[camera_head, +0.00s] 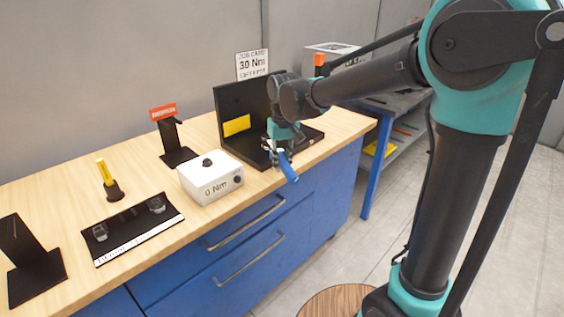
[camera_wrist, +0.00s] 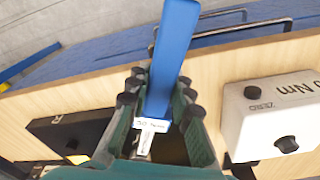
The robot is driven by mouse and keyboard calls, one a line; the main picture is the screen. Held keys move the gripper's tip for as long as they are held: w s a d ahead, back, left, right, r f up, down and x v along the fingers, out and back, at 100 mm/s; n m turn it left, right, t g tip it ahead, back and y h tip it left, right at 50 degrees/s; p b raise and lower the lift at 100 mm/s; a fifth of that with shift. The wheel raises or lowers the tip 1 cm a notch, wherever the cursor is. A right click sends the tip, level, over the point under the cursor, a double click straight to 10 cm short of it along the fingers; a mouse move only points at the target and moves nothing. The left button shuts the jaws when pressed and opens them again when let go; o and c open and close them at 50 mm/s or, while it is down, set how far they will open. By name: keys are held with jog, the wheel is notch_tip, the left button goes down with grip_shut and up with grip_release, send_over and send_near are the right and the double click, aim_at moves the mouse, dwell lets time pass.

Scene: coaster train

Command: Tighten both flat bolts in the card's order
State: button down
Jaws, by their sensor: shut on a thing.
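My gripper (camera_head: 283,142) is shut on a blue-handled tool (camera_head: 288,168), near the front of the black L-shaped fixture (camera_head: 228,103). In the wrist view, the blue handle (camera_wrist: 172,55) runs between my fingers (camera_wrist: 160,95) and points away from the bench edge; a small white label on the tool is hard to read. The job card (camera_head: 252,65) stands behind the fixture and shows "30 Nm"; its bottom line is too small to read. A yellow plate (camera_head: 237,125) is on the fixture's upright. I cannot make out the flat bolts; my arm hides part of the fixture.
A white box reading "0 Nm" (camera_head: 211,178) stands left of the fixture. A blue-framed shelf (camera_head: 377,165) stands right.

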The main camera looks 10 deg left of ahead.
jog(key=shift+s+a+m, duration=0.25)
jog(key=shift+a+m, duration=0.15)
jog(key=shift+a, duration=0.15)
jog(key=shift+s+a+m, duration=0.2)
jog(key=shift+a+m, duration=0.2)
jog(key=shift+a, duration=0.15)
dwell(1.2)
jog(key=shift+s+a+m, duration=0.2)
jog(key=shift+a+m, duration=0.3)
jog(key=shift+a, duration=0.2)
jog(key=shift+s+a+m, duration=0.15)
jog(key=shift+a+m, duration=0.35)
jog(key=shift+a, duration=0.15)
dwell(1.1)
jog(key=shift+d, duration=0.1)
jog(key=shift+w+d+n, duration=0.1)
jog(key=shift+d+n, duration=0.2)
jog(key=shift+d, duration=0.05)
dwell(0.3)
jog(key=shift+r, duration=2.25)
